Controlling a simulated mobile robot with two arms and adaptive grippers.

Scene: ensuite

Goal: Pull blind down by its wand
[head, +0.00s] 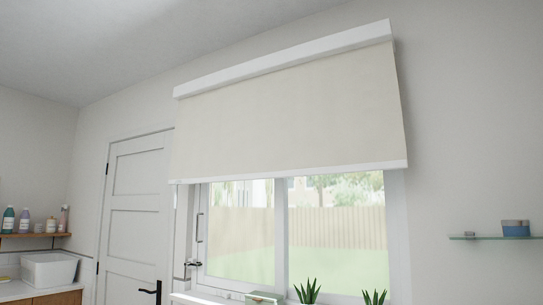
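The cream roller blind (290,115) hangs from a white headrail (285,58) on the far wall. It covers the upper part of the window (290,235), and its white bottom bar (290,172) sits above the lower panes. A thin dark line shows just below the left end of the bar; I cannot tell whether it is the wand. Neither of my grippers is in view.
A white door (135,220) with a black handle (150,291) is left of the window. Plants (307,291) and a small box (264,298) stand below the window. A glass shelf (495,237) is at right.

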